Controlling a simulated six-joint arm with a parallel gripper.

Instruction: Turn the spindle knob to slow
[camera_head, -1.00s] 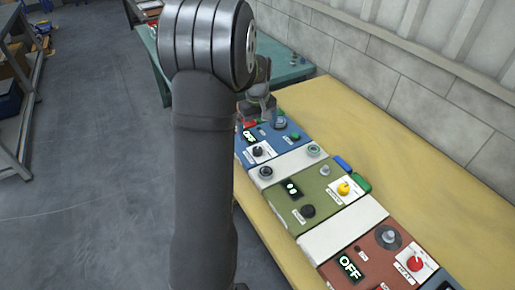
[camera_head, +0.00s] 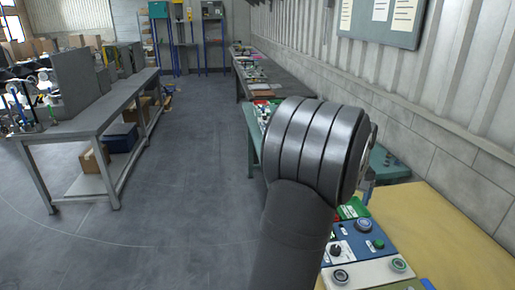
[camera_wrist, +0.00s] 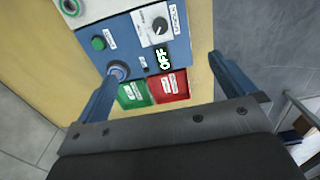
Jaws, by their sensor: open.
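A black knob (camera_wrist: 160,25) with a white pointer mark sits on a white plate on the blue panel (camera_wrist: 128,32); its printed labels are too small to read. It also shows in the head view (camera_head: 336,250). A display (camera_wrist: 165,58) reading OFF sits beside it. I cannot confirm that this is the spindle knob. My gripper (camera_wrist: 163,66) is open above the blue panel's edge, its two blue fingers wide apart with nothing held. The black knob lies beyond the fingertips, not between them. In the head view my arm hides most of the gripper.
The blue panel also carries a green button (camera_wrist: 98,43) and a round grey knob (camera_wrist: 118,70) close by the left finger. Green (camera_wrist: 132,93) and red (camera_wrist: 170,86) plates lie at its edge. The yellow bench (camera_head: 455,225) is bare to the right. A wall runs behind it.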

